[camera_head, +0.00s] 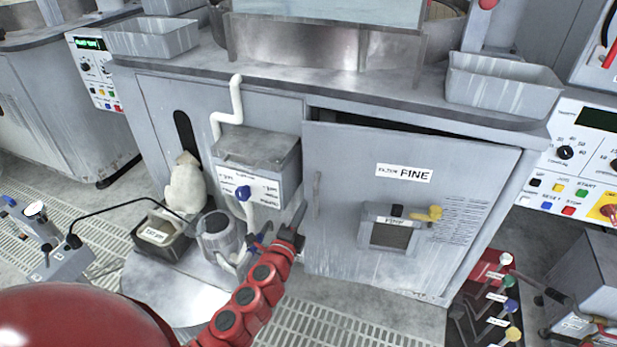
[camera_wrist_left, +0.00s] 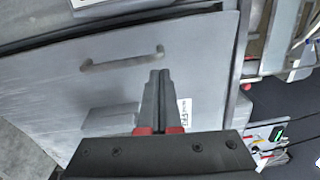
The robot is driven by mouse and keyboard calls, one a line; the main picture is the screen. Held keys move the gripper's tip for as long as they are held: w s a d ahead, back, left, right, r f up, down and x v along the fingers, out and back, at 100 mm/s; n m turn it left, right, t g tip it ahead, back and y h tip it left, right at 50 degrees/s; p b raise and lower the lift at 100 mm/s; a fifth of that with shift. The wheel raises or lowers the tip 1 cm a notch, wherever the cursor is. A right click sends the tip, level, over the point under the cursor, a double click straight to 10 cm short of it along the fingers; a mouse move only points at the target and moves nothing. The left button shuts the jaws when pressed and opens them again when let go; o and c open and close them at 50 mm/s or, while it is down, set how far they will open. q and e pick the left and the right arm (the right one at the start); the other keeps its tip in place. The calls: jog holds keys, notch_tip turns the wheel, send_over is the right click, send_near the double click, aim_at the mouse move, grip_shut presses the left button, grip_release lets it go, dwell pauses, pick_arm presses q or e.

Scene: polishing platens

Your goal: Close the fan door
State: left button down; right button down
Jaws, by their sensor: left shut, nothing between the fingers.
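The grey cabinet door (camera_head: 350,155), labelled "FILTER FINE", stands slightly ajar; a dark gap shows along its top edge. Its bar handle (camera_head: 317,195) is near the left edge, with a small framed window and a yellow latch lower on the panel. My left gripper (camera_head: 297,215) is just left of the handle, in front of the cabinet. In the left wrist view the shut, empty fingers (camera_wrist_left: 158,75) lie over the door panel (camera_wrist_left: 200,60), close to the handle (camera_wrist_left: 122,58); I cannot tell whether they touch the door. My right gripper is out of view.
A grey valve box (camera_head: 258,150) with pipes and a blue knob is left of the door. A pump (camera_head: 217,232) and a tray (camera_head: 158,240) with a pale sack (camera_head: 185,185) stand further left. Coloured levers (camera_head: 507,285) stand at the lower right. Grated floor (camera_head: 330,325) lies in front.

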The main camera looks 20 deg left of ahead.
pick_arm(q)
jog(key=s+n+y, duration=0.2)
send_near(311, 174)
jog(key=shift+g, duration=0.4)
jog(key=x, duration=0.4)
jog(key=r+x, duration=0.1)
jog(key=x, duration=0.1)
jog(key=shift+w+d, duration=0.1)
jog(key=shift+w, duration=0.05)
jog(key=b+x, duration=0.1)
jog(key=x, duration=0.3)
jog(key=shift+w+a+f, duration=0.1)
jog(key=shift+w+a, duration=0.1)
jog(key=shift+w, duration=0.4)
jog(key=shift+s, duration=0.15)
